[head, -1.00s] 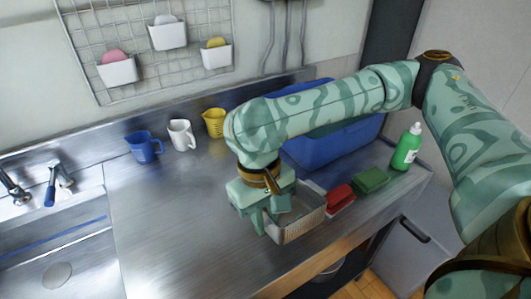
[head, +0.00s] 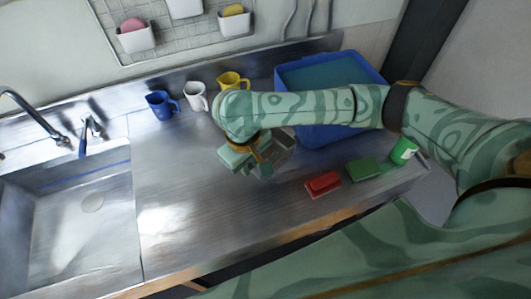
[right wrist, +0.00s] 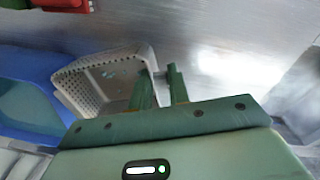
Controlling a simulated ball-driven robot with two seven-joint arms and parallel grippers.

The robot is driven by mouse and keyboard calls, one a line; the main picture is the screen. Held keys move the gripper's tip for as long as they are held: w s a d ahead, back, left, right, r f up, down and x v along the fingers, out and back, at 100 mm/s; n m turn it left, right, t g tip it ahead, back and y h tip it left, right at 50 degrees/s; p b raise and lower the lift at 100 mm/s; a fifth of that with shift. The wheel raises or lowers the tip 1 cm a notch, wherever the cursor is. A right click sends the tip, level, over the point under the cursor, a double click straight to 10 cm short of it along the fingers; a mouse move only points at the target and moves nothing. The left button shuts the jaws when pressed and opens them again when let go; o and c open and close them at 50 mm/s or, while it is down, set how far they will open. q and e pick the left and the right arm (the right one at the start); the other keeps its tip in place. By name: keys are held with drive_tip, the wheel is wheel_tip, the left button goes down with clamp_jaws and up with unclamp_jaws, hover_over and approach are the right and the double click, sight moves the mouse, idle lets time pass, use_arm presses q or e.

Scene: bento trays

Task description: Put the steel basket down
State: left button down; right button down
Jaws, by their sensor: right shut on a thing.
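The steel basket (head: 283,150) is a small grey perforated box, partly hidden behind my right gripper (head: 262,170) in the head view. In the right wrist view the basket (right wrist: 100,85) shows its open inside, and my right gripper (right wrist: 160,75) is shut on its rim at one side. The basket is close to the left front of the blue bin. I cannot tell whether its bottom touches the counter. My left gripper is not in view.
The steel counter (head: 215,225) is bare at the middle and left, up to the sink (head: 75,225). A blue bin (head: 330,135) stands behind. A red block (head: 323,184), a green block (head: 363,169) and a green bottle (head: 403,150) lie to the right. Blue (head: 160,105), white (head: 196,97) and yellow (head: 232,84) jugs line the back.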

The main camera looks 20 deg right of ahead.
sight(263, 154)
drive_tip(key=w+d+f+b, duration=0.1)
drive_tip(key=w+d+f, duration=0.1)
drive_tip(key=w+d+f+b, duration=0.1)
drive_tip(key=d+f+b, duration=0.1)
drive_tip(key=w+d+f+b, duration=0.1)
drive_tip(key=w+d+f, duration=0.1)
drive_tip(key=f, duration=0.1)
drive_tip(key=shift+w+b, duration=0.35)
drive_tip(key=shift+b, duration=0.05)
drive_tip(key=f+b, duration=0.3)
drive_tip(key=f, duration=0.1)
drive_tip(key=shift+w+d, duration=0.2)
drive_tip(key=shift+w, duration=0.05)
drive_tip(key=shift+r, duration=0.15)
drive_tip(key=c, duration=1.3)
unclamp_jaws()
